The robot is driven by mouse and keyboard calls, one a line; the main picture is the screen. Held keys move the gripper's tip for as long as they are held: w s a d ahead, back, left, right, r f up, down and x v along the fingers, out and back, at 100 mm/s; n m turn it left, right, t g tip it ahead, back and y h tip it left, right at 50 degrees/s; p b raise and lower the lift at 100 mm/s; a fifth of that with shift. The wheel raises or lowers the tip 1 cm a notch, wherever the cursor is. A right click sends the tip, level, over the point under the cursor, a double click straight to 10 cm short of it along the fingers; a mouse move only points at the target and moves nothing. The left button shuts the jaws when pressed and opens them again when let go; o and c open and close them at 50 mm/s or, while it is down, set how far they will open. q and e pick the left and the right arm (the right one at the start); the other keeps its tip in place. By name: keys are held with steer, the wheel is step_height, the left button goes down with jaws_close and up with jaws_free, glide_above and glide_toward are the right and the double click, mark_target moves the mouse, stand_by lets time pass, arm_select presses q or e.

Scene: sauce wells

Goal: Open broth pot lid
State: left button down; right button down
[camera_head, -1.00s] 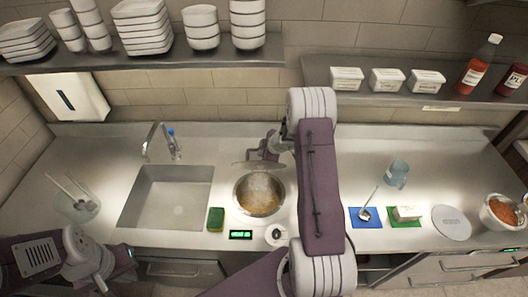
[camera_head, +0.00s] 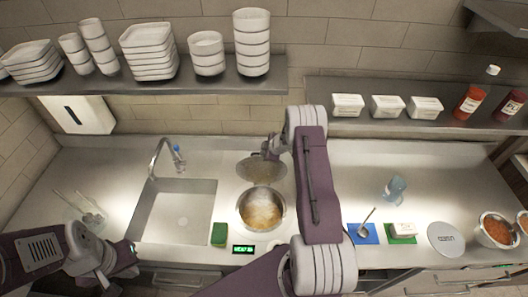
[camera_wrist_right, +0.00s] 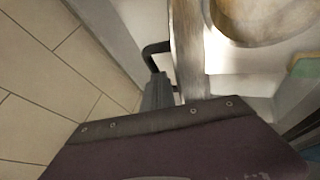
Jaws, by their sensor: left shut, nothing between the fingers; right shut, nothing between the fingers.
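The steel broth pot (camera_head: 262,228) is sunk in the counter, with its golden broth showing uncovered. Its lid (camera_head: 263,170) is raised at the back of the pot, tilted up with its inner face toward me. My right gripper (camera_head: 270,150) is shut and empty behind the lid's upper edge. In the right wrist view, a finger of the right gripper (camera_wrist_right: 158,92) is beside the lid's black handle (camera_wrist_right: 153,50); I cannot tell if they touch. The pot's opening (camera_wrist_right: 262,14) shows at the top there. My left gripper (camera_head: 104,278) is shut at the lower left, away from the pot.
A sink (camera_head: 178,210) and a green sponge (camera_head: 219,234) are left of the pot. A green-lit display (camera_head: 243,249) is in front. Right of my right arm are a ladle (camera_head: 366,222) on a blue mat and a glass (camera_head: 394,188). Shelves (camera_head: 150,85) hang above.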

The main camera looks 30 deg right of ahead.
steer(key=shift+w+d, duration=0.7)
steer(key=shift+w, duration=0.35)
arm_select(q)
steer(key=shift+s+a+r, duration=0.2)
steer(key=shift+s+r, duration=0.05)
steer(key=shift+r, duration=0.2)
arm_select(e)
steer(key=shift+w+d+f, duration=0.2)
steer(key=shift+w+d, duration=0.05)
steer(key=shift+w, duration=0.2)
steer(key=shift+w+d+f, duration=0.2)
steer(key=shift+w+d, duration=0.05)
steer(key=shift+w, duration=0.2)
arm_select(q)
steer(key=shift+f, duration=0.1)
arm_select(e)
steer(key=shift+s+r, duration=0.1)
